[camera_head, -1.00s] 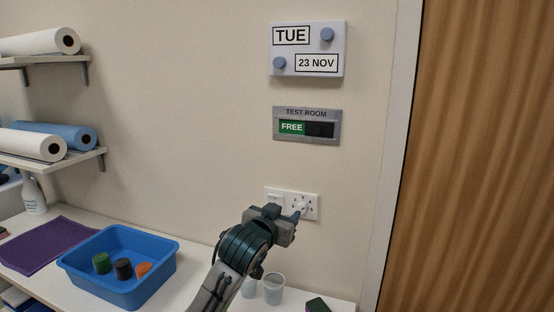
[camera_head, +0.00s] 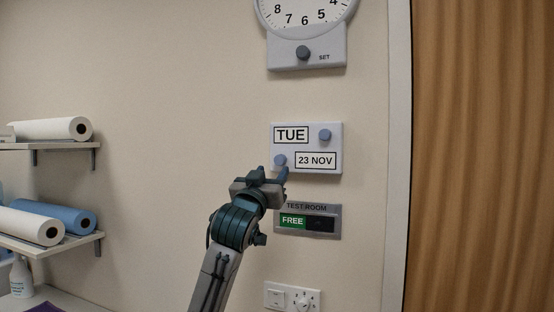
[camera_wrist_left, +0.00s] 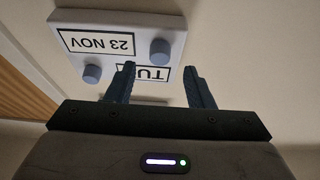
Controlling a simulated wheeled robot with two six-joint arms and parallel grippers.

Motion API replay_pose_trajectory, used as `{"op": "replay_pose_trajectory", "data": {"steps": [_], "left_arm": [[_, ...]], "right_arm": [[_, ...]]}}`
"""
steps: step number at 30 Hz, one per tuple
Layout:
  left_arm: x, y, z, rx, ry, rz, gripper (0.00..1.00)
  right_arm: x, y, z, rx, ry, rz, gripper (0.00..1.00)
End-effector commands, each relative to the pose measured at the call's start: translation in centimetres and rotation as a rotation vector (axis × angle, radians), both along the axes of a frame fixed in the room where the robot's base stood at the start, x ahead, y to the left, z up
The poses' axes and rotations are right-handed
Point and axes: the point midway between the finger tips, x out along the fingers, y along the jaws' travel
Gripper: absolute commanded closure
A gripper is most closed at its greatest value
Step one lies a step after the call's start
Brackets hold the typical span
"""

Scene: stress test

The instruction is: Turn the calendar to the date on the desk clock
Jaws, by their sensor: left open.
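The wall calendar (camera_head: 315,147) is a pale panel reading TUE (camera_head: 291,135) and 23 NOV (camera_head: 316,160). It has one blue-grey knob (camera_head: 325,135) at upper right and another (camera_head: 280,160) at lower left. My left gripper (camera_head: 272,173) is open and empty, just below the lower-left knob in the head view. In the left wrist view the calendar (camera_wrist_left: 150,28) appears upside down. There the open fingers (camera_wrist_left: 160,82) are on either side of part of TUE, with the lower-left knob above the gap between them. No desk clock is in view. My right gripper is not in view.
A round wall clock (camera_head: 305,12) with a SET knob (camera_head: 303,53) is above, its top cut off. Below the calendar are a TEST ROOM sign (camera_head: 332,224) showing FREE and a socket (camera_head: 291,298). Shelves with rolls (camera_head: 52,129) are left; a wooden door (camera_head: 480,150) is right.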

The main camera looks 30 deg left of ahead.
Motion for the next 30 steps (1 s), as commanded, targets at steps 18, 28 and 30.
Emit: {"op": "replay_pose_trajectory", "data": {"steps": [18, 28, 30], "left_arm": [[4.5, 1.0, 1.8, 0.001, 0.000, -0.001, 0.52], [4.4, 1.0, 1.8, 0.001, 0.000, 0.000, 0.97], [4.4, 1.1, 1.9, 0.002, 0.001, 0.000, 0.97]], "right_arm": [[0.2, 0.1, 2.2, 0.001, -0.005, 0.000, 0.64], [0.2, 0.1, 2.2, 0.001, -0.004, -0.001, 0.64], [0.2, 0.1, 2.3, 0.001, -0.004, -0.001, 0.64]]}}
